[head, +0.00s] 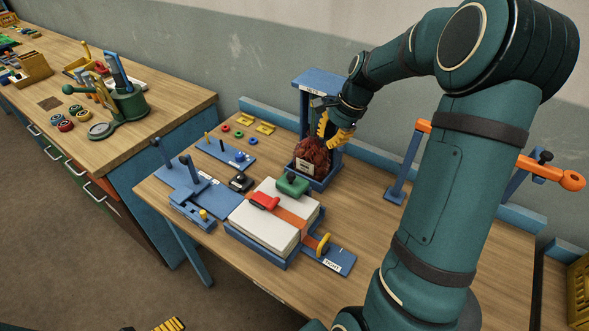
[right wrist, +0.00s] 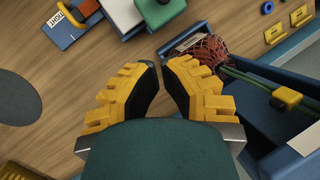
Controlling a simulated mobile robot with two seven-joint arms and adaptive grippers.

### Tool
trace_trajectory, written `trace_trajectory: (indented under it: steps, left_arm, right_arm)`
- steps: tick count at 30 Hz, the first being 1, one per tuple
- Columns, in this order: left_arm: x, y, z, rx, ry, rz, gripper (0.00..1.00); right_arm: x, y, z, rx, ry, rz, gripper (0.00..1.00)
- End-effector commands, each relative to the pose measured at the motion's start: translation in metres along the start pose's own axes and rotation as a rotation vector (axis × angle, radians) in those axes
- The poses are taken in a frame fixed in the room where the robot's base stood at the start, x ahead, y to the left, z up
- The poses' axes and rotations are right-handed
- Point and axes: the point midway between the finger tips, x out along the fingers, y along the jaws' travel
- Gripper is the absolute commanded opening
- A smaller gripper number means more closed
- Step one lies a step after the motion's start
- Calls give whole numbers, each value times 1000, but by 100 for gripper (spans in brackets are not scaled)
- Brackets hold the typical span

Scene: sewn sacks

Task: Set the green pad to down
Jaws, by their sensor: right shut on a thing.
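The green pad (head: 292,185), with a black knob on top, sits at the far edge of the white block (head: 268,226); its underside is hidden. It also shows at the top of the right wrist view (right wrist: 160,8). My right gripper (head: 334,136) is beside the dark red netted sack (head: 311,160), right of and beyond the pad and apart from it. In the right wrist view its yellow fingers (right wrist: 162,88) are close together with a narrow gap; what they hold cannot be made out. Part of my left gripper (head: 168,325) shows at the bottom edge.
A red pad (head: 263,201) lies on the white block, crossed by an orange strap. A blue stand (head: 318,82) rises behind the sack. An orange bar (head: 545,172) on blue posts stands right. A blue peg board (head: 226,150) is left. The table's right part is partly hidden by my arm.

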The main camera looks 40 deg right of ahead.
Motion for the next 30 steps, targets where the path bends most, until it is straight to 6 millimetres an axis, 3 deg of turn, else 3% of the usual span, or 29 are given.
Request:
trace_trajectory:
  steps: [3, 11, 26, 30]
  left_arm:
    - [6, -2, 2, -14, 6, -3, 100]
    - [7, -4, 3, -22, 9, -2, 100]
    - [16, -7, 4, -21, 8, -4, 100]
    - [16, -6, 4, -21, 7, -5, 100]
  right_arm:
    - [0, 1, -10, -1, -10, -15, 0]
    - [11, -1, -9, -10, -17, -17, 0]
    - [104, -2, -8, -8, -17, -16, 0]
    - [116, -3, 8, -11, -17, -16, 0]
